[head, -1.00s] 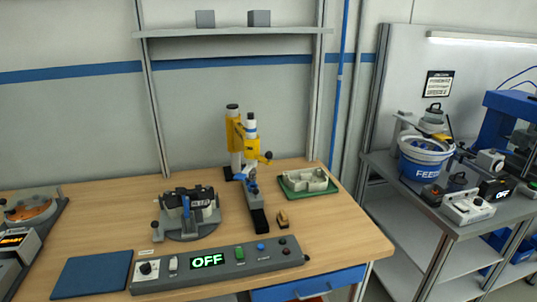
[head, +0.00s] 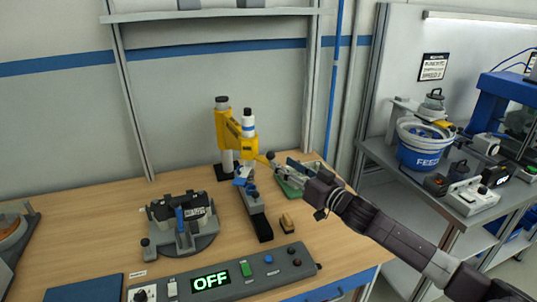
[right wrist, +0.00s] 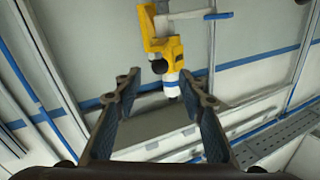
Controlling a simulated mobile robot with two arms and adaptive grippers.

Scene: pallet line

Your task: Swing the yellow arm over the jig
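The yellow arm (head: 236,127) stands on a post at the back of the bench, with a white-and-blue head hanging at its right end. A black ball knob (head: 270,155) sticks out on its right. The jig (head: 184,238), a round grey fixture holding a dark block, sits at the front left of the post, apart from the arm. My right gripper (head: 285,172) is just right of the knob. In the right wrist view its fingers (right wrist: 162,82) are spread and empty, with the yellow arm (right wrist: 173,50) beyond their tips. My left gripper is not in view.
A control box (head: 235,278) reading OFF lies along the front edge. A green tray (head: 289,189) is partly hidden behind my right gripper. A small brown block (head: 287,223) lies right of the grey rail (head: 258,215). A blue mat (head: 82,290) lies at front left.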

